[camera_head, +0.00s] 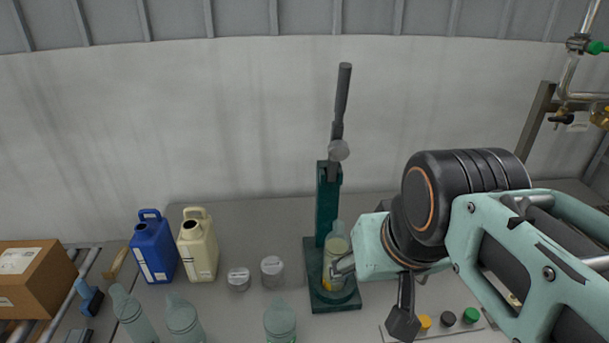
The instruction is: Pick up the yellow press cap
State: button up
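A yellow cap (424,322) sits at the front right, in a row with a black cap (448,318) and a green cap (471,315). It lies just right of the dark piece hanging from my wrist. My gripper (338,269) is at the dark green lever press (326,205), left of and behind the yellow cap. Its grey finger lies against or in front of a clear bottle (337,245) with yellowish contents standing on the press base. Whether the fingers close on the bottle cannot be made out.
Two jugs, blue (153,248) and cream (198,246), stand at left. Two small jars (272,271) stand left of the press. Several pale green bottles (280,322) line the front edge. A cardboard box (32,280) is far left. My arm covers the right side.

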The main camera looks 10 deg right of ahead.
aim_at(426, 321)
jog(key=l+z, duration=0.5)
jog(key=k+j+z, duration=0.1)
jog(key=j+z, duration=0.35)
